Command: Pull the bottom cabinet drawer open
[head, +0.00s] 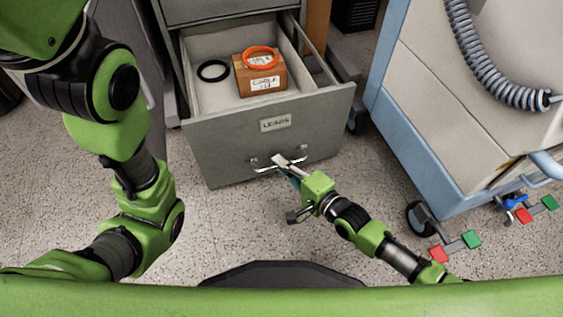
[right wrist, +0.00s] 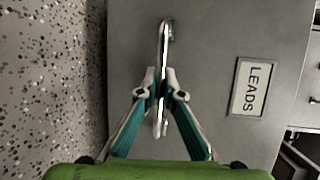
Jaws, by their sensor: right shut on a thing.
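The bottom cabinet drawer (head: 215,138) stands open in the head view, with its inside showing. Its grey front carries a "LEADS" label, which also shows in the right wrist view (right wrist: 250,87). A shiny metal handle (head: 261,166) sits low on the front; it also shows in the right wrist view (right wrist: 165,38). My right gripper (head: 282,163) is shut on the handle, with one finger on each side of the bar in the right wrist view (right wrist: 160,88). My left arm is on the left; its gripper is not in view.
A beige and blue cart (head: 440,120) on casters stands to the right. Speckled floor (head: 250,225) is clear before the drawer.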

